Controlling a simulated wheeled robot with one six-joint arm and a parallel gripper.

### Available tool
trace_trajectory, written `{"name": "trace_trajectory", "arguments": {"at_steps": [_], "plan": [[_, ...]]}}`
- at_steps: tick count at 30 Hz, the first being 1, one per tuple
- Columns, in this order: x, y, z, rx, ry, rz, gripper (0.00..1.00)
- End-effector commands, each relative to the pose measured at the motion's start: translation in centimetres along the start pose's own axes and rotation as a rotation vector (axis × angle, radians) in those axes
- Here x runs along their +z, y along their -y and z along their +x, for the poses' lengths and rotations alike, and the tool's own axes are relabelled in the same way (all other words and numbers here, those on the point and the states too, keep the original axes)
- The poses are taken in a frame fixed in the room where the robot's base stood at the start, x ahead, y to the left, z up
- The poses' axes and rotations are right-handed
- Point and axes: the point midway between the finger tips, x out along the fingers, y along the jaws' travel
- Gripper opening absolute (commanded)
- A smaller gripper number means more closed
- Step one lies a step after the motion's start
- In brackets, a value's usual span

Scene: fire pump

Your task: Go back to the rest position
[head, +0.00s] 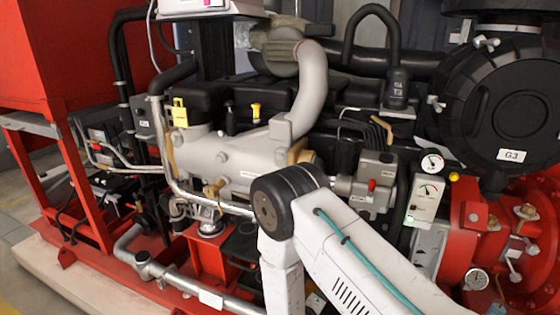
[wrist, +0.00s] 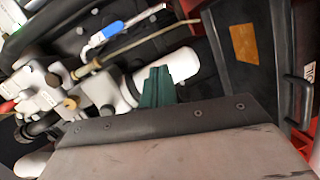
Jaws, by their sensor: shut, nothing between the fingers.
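My gripper (wrist: 157,87) shows in the wrist view as dark green fingertips, shut and empty, beyond the edge of the grey wrist housing. Behind it is a white cylindrical pipe (wrist: 180,68) of the fire pump; I cannot tell the gap between them. In the head view my white arm with a teal cable crosses the lower middle in front of the engine, and the gripper is hidden there.
A blue-handled valve lever (wrist: 105,33) and pale valve fittings (wrist: 40,90) show in the wrist view. In the head view, a grey manifold (head: 235,160), a red frame (head: 85,190), gauges (head: 431,163) and a round black housing (head: 510,110) crowd the space. Some floor is clear at far left.

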Motion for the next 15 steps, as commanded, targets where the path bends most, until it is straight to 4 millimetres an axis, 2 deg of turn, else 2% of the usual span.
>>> {"name": "trace_trajectory", "arguments": {"at_steps": [3,7,11,15], "plan": [[0.9,4.3,-0.8,-0.229,0.018,0.088,0.00],[-0.1,6.8,-2.8,-0.483,0.053,0.205,0.00],[-1.7,6.9,-5.2,-0.719,0.112,0.313,0.00],[-3.5,4.8,-8.1,-0.946,0.189,0.402,0.00]]}}
